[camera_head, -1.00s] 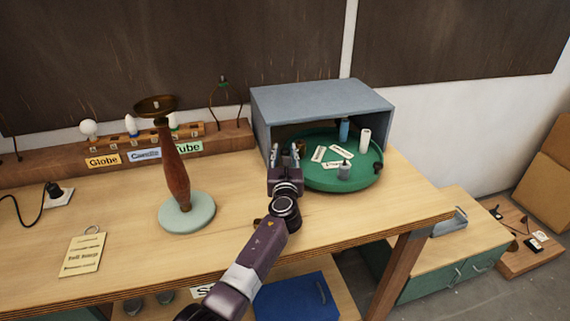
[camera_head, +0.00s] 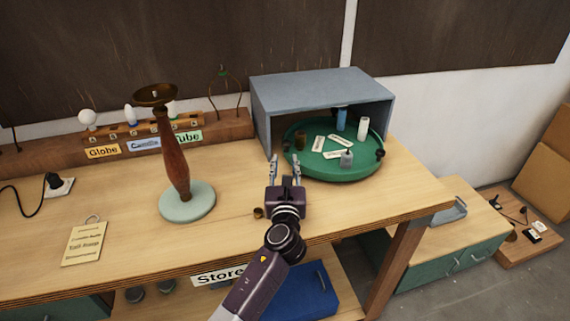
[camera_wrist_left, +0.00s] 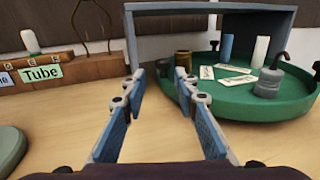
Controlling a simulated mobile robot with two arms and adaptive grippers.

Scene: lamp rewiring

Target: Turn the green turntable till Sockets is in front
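The green turntable (camera_head: 335,174) sits partly inside a grey open-fronted box (camera_head: 320,90) and sticks out in front. It carries a brown jar (camera_head: 300,140), a blue cylinder (camera_head: 341,119), a white cylinder (camera_head: 363,128), a grey hooked container (camera_head: 346,158) and white labels (camera_head: 333,153) too small to read. Dark knobs show on its rim, one at the right (camera_head: 380,153) and one at the left (camera_wrist_left: 163,66). My left gripper (camera_head: 286,160) is open and empty, in front of the turntable's left side; in the left wrist view its fingers (camera_wrist_left: 158,84) stand apart, left of the rim. My right gripper is out of view.
A lamp with a brown stem (camera_head: 175,165) stands left of my gripper. A small brown cup (camera_head: 258,212) lies on the table (camera_head: 120,215) by my left wrist. A bulb rack with labels (camera_head: 150,130) is at the back left. The tabletop in front of the turntable is clear.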

